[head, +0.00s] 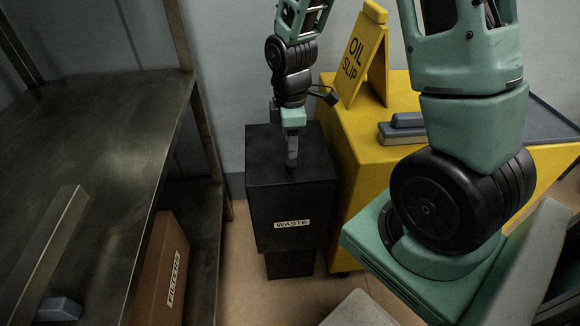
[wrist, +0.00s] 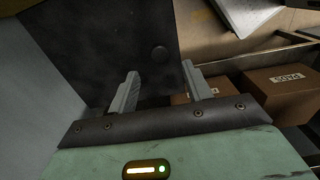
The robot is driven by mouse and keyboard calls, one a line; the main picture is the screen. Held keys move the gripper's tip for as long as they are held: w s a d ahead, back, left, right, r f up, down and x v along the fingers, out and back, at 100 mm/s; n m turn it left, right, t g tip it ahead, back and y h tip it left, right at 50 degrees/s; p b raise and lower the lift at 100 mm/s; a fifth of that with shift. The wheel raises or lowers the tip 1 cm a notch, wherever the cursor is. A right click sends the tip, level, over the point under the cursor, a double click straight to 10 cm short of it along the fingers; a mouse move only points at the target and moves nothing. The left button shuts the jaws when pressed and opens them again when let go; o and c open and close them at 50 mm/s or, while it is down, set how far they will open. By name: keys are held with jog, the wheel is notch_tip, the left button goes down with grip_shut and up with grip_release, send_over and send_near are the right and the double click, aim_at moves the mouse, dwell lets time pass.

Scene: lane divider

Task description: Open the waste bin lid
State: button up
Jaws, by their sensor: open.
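The black waste bin (head: 290,210) stands on the floor with a white "WASTE" label on its front. Its dark lid (head: 265,150) looks shut and flat in the head view. My gripper (head: 292,158) points down over the lid, near its middle. In the wrist view my gripper (wrist: 157,92) has its two grey fingers apart with nothing between them. I cannot tell whether the fingertips touch the lid.
A yellow cabinet (head: 357,200) stands close at the bin's right, with a yellow "OIL SLIP" sign (head: 362,55) on top. A metal shelf (head: 90,130) stands at the left, with a "FILTERS" box (head: 165,265) below. A wall is behind the bin.

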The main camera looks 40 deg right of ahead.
aim_at(291, 163)
notch_tip(291, 163, down, 8)
jog(key=shift+r+b, duration=0.1)
jog(key=shift+b, duration=0.6)
